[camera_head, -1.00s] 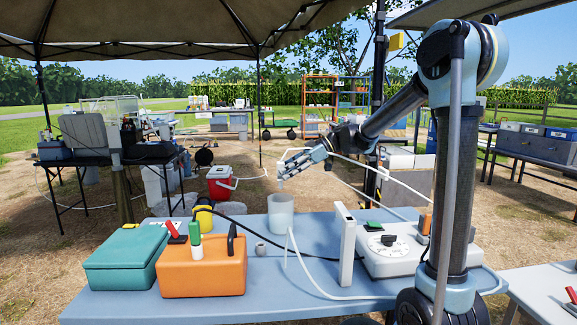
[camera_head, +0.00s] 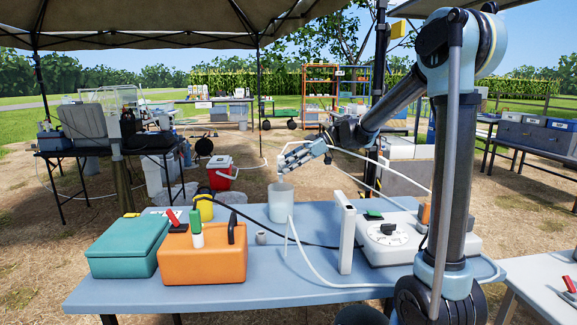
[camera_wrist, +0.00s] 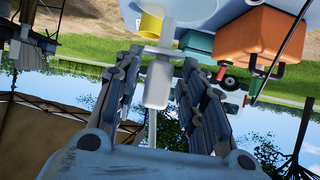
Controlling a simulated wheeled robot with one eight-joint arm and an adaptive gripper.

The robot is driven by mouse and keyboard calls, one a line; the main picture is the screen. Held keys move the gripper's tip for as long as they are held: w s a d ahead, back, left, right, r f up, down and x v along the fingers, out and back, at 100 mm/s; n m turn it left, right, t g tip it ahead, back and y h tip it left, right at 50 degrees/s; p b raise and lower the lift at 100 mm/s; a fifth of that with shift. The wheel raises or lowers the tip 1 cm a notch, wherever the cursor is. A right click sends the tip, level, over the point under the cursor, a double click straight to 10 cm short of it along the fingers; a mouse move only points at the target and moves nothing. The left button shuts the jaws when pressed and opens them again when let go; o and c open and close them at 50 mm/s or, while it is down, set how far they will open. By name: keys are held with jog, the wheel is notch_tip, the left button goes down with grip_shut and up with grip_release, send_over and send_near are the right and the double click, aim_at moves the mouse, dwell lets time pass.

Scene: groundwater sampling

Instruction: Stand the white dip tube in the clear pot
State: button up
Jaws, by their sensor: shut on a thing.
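The clear pot (camera_head: 281,206) stands upright on the blue table, left of its middle. My gripper (camera_head: 290,160) is just above the pot, tilted down towards it. The gripper is shut on the white dip tube, whose lower end (camera_head: 280,179) shows as a small pale tip at about the pot's rim. I cannot tell whether the tip is inside the rim. In the wrist view, the tube (camera_wrist: 157,82) sits between my two fingers (camera_wrist: 155,85) with a wider collar towards the table side. The fingers hide most of it in the head view.
An orange box (camera_head: 203,264) and a teal case (camera_head: 128,250) stand left on the table (camera_head: 270,290), with a yellow container (camera_head: 205,208) behind. A white upright panel (camera_head: 347,240) and white dial unit (camera_head: 390,240) stand right. A white hose and black cable cross the table.

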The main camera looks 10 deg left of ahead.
aim_at(288, 184)
jog(key=shift+f, duration=0.15)
jog(key=shift+f, duration=2.8)
jog(key=shift+f, duration=0.5)
dwell(0.3)
jog(key=shift+s+d+f, duration=0.15)
jog(key=shift+s+f, duration=0.15)
jog(key=shift+f, duration=0.25)
dwell(0.4)
jog(key=o, duration=1)
jog(key=shift+s+r, duration=0.1)
jog(key=shift+r, duration=0.05)
